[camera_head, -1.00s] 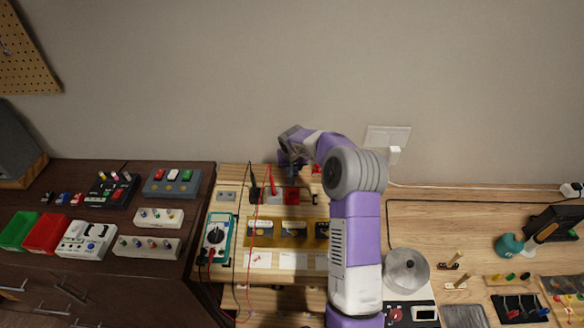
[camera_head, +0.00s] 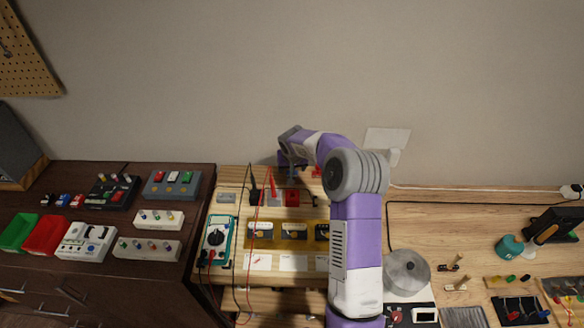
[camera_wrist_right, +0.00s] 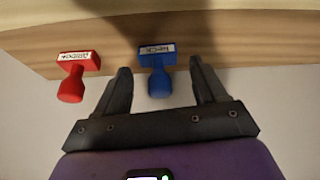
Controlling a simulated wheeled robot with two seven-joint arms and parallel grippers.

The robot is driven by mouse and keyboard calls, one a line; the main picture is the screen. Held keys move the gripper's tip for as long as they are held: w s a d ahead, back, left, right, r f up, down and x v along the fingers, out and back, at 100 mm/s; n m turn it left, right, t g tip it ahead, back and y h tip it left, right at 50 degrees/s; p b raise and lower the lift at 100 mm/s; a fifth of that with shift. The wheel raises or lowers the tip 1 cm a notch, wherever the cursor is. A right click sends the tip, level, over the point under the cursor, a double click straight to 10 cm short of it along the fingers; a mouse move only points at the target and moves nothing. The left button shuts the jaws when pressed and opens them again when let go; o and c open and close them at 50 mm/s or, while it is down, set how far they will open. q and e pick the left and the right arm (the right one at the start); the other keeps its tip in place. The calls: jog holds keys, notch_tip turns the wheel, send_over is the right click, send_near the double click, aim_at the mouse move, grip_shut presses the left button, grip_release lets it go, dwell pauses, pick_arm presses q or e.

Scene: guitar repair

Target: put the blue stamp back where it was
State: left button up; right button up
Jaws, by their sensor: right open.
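The blue stamp (camera_wrist_right: 157,70) shows in the right wrist view, its labelled base against the wooden surface (camera_wrist_right: 225,48) and its handle toward my gripper. My right gripper (camera_wrist_right: 160,67) is open, with one finger on each side of the blue stamp and a visible gap on both sides. A red stamp (camera_wrist_right: 74,75) stands to the left, outside the fingers. In the head view my right gripper (camera_head: 292,165) is at the back of the light wooden bench, and I cannot make out the blue stamp there. My left gripper is not in view.
A red block (camera_head: 292,197) lies just in front of my right gripper. A teal multimeter (camera_head: 216,240) with red and black leads is at the left, beside a yellow tray (camera_head: 262,243). The wall (camera_head: 230,80) is close behind the gripper.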

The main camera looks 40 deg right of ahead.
jog(key=p+v, duration=0.1)
jog(key=v, duration=1)
jog(key=shift+r, duration=0.2)
